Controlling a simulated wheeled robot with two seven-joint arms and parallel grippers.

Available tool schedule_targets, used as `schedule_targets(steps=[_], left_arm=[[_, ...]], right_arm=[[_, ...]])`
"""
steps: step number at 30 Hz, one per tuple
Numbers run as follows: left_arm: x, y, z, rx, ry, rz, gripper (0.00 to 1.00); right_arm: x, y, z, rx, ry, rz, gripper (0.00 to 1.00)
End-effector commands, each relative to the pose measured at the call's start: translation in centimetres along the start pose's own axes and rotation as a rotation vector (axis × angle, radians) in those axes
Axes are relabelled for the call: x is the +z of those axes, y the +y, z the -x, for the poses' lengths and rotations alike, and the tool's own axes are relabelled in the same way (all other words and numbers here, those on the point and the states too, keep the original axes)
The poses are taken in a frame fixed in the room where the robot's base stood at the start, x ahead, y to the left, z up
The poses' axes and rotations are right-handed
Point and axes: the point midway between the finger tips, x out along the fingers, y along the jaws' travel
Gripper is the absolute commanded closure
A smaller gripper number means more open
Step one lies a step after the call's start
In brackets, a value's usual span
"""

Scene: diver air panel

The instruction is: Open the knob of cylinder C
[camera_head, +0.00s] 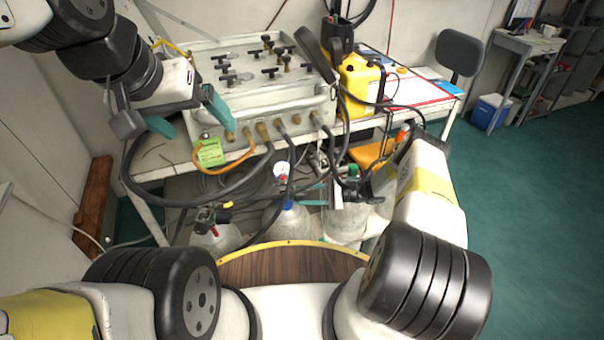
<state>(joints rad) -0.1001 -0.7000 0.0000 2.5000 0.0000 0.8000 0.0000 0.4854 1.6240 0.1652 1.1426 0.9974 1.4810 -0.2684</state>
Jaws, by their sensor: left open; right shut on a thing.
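Three grey gas cylinders stand under the table: a left one (215,237), a middle one (292,222) with a blue collar, and a right one (343,226). No letter on them is readable, so I cannot tell by label which is C. My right gripper (318,194) reaches down from the right to the valve at the top of the right cylinder. It is shut on the knob there, which is mostly hidden by the gripper and hoses. My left gripper (190,119) is open and empty, above the left front corner of the panel.
The grey air panel (270,100) with several black valve handles sits on the white table (160,165). Black hoses and an orange hose (225,167) hang before the cylinders. A yellow case (360,85) stands right of the panel. Green floor (530,200) is clear at right.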

Motion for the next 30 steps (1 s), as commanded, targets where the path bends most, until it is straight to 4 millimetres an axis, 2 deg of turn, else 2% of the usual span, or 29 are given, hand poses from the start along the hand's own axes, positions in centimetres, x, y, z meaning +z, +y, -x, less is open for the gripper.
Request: schedule_targets(steps=[8, 21, 22, 24, 25, 30], left_arm=[[0.0, 0.0, 0.0, 0.0, 0.0, 0.0, 0.09], [0.0, 0.0, 0.0, 0.0, 0.0, 0.0, 0.09], [0.0, 0.0, 0.0, 0.0, 0.0, 0.0, 0.09], [0.0, 0.0, 0.0, 0.0, 0.0, 0.0, 0.09], [0.0, 0.0, 0.0, 0.0, 0.0, 0.0, 0.09], [0.0, 0.0, 0.0, 0.0, 0.0, 0.0, 0.09]], right_arm=[[-0.04, -0.06, 0.05, -0.004, -0.002, 0.083, 1.0], [-0.03, -0.05, 0.03, -0.003, -0.003, 0.095, 1.0], [-0.03, -0.05, 0.03, -0.003, -0.003, 0.095, 0.61], [-0.03, -0.04, 0.02, -0.003, -0.003, 0.094, 0.47], [-0.03, -0.03, 0.02, -0.003, -0.003, 0.094, 0.41], [-0.02, -0.01, 0.01, -0.002, -0.003, 0.094, 0.41]])
